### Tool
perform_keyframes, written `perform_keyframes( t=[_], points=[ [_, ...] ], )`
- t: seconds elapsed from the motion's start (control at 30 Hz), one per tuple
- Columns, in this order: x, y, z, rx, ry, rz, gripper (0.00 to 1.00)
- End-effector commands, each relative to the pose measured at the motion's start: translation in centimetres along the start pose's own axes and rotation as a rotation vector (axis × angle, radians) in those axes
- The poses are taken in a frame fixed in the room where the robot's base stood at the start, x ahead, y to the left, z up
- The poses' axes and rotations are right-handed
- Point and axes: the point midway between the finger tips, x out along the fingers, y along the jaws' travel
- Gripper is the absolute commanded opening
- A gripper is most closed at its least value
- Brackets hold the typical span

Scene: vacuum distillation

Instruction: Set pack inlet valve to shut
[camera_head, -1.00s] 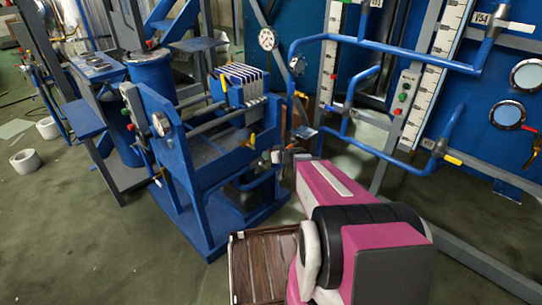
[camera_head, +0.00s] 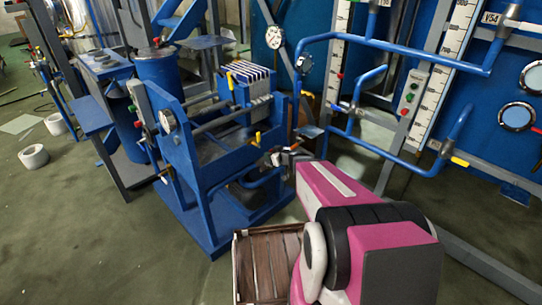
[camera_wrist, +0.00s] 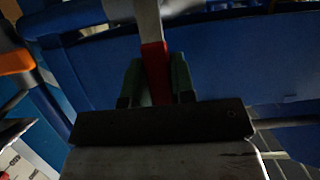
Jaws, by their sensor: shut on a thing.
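In the wrist view, the two green fingers of my gripper (camera_wrist: 158,80) are closed on a red lever (camera_wrist: 155,62), which continues upward as a pale bar. I take it for the pack inlet valve's handle, though no label shows. In the head view my gripper (camera_head: 281,156) is small and partly hidden by my pink arm, at the near right side of the blue filter press frame (camera_head: 205,165). A yellow lever (camera_head: 257,138) stands just above and left of it. The valve body and its exact setting cannot be made out.
A blue pipe panel with gauge strips (camera_head: 428,105) stands at the right, with a yellow-tipped valve handle (camera_head: 460,161). A wooden crate (camera_head: 262,235) sits on the floor below my arm. Floor at lower left is clear.

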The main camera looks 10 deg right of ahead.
Motion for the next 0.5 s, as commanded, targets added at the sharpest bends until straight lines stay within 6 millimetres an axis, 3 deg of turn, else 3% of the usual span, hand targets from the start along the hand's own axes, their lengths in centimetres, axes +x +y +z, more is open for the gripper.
perform_keyframes(
  t=[0.07, 0.1, 0.17, 0.5],
  points=[
    [-0.03, -0.09, 0.11, -0.013, -0.005, -0.001, 0.0],
    [-0.04, -0.1, 0.11, -0.014, -0.005, -0.002, 0.3],
    [-0.03, -0.09, 0.1, -0.012, -0.004, -0.002, 0.49],
    [-0.31, -0.09, 0.03, -0.006, -0.002, -0.002, 0.49]
  ],
)
